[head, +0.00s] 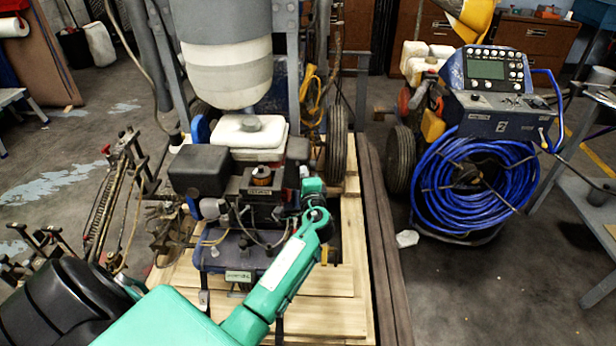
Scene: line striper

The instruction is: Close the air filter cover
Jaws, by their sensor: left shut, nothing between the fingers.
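The line striper's engine (250,212) stands on a wooden pallet in the middle of the head view. A copper-coloured round part (261,176), which looks like the air filter, shows at the top of a dark housing (259,190). A black box-shaped cover (198,168) is at the engine's left; I cannot tell for certain whether it is the air filter cover. My left arm reaches in from the lower left, and my left gripper (306,177) is shut and empty at the engine's right side. Its fingertips are hard to make out against the engine. My right gripper is out of view.
A white hopper (227,70) hangs above the engine. A white tank (248,133) and a black wheel (336,150) are close behind it. A second machine with a coiled blue hose (470,185) stands at right. The pallet (325,312) is bare in front.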

